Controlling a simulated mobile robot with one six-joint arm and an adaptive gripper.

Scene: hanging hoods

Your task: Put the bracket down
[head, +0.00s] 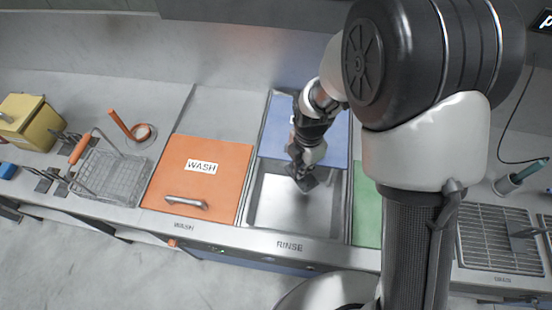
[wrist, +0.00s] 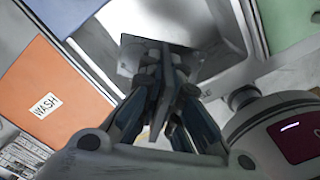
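My gripper (head: 303,168) points down into the open rinse basin (head: 265,205), near its back, beside the blue panel. In the wrist view my gripper (wrist: 162,75) has its fingers closed together on a grey angled metal plate, the bracket (wrist: 140,50). In the head view the bracket (head: 305,183) is a small dark piece at the fingertips. It appears to be over the basin. I cannot tell whether it touches the basin floor.
An orange WASH lid (head: 200,180) covers the section left of the basin. A blue panel (head: 278,130) lies behind and a green panel (head: 367,205) to the right. A wire basket (head: 110,170) and a yellow container (head: 28,122) stand at left. A drain grate (head: 500,240) is at right.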

